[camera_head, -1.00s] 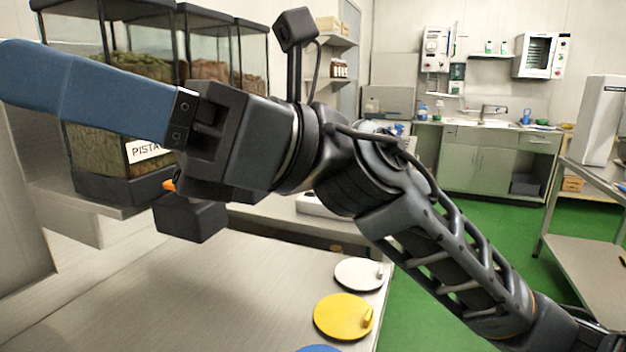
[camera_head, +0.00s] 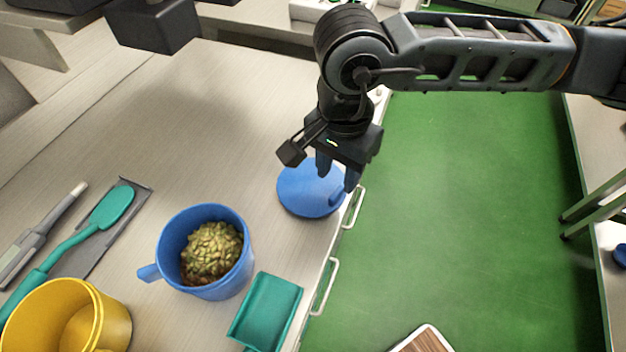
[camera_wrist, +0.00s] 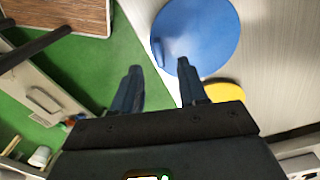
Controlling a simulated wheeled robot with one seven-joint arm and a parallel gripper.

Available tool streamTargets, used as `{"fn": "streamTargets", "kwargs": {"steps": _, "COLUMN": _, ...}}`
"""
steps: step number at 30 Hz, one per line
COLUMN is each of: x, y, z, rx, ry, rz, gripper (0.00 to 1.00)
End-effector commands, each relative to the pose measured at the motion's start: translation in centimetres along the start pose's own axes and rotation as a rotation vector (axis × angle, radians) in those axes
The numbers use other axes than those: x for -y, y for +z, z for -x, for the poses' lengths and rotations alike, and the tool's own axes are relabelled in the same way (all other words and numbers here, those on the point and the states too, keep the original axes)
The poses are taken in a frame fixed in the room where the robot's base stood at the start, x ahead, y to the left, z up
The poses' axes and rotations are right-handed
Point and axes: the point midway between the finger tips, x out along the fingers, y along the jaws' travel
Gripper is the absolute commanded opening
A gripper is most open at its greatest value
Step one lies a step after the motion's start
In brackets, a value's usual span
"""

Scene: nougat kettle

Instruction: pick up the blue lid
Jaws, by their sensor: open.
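The blue lid (camera_head: 304,190) is a flat round disc with a small raised handle (camera_head: 338,198) on its right side. It lies on the counter near the right edge. My gripper (camera_head: 338,180) is open and empty, pointing down above the lid's right side and partly covering it in the head view. In the wrist view the blue lid (camera_wrist: 197,32) is at the top, with its handle at its left edge. My gripper's two fingers (camera_wrist: 160,82) are spread below it there, apart from the handle.
A blue jug (camera_head: 203,262) of green nuts, a teal scoop (camera_head: 266,310) and a yellow container (camera_head: 70,318) stand on the counter. A teal spoon (camera_head: 110,207) lies at left. A yellow disc (camera_wrist: 226,91) shows beside the blue lid. Green floor (camera_head: 460,220) is right of the counter.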

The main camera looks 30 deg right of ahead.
Motion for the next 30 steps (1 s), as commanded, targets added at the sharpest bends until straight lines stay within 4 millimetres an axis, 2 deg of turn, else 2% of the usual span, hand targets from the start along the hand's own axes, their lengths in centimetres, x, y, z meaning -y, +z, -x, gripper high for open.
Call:
{"fn": "streamTargets", "kwargs": {"steps": 12, "x": -0.2, "y": -0.1, "z": -4.5, "rx": 0.006, "ry": 0.000, "rz": -0.001, "gripper": 0.43}}
{"fn": "streamTargets", "kwargs": {"steps": 21, "x": -0.2, "y": -0.1, "z": -5.1, "rx": 0.003, "ry": -0.001, "rz": 0.001, "gripper": 0.43}}
{"fn": "streamTargets", "kwargs": {"steps": 23, "x": -0.2, "y": -0.1, "z": -5.1, "rx": 0.003, "ry": -0.001, "rz": 0.001, "gripper": 0.39}}
{"fn": "streamTargets", "kwargs": {"steps": 30, "x": -0.2, "y": -0.1, "z": -5.1, "rx": 0.003, "ry": -0.001, "rz": 0.001, "gripper": 0.16}}
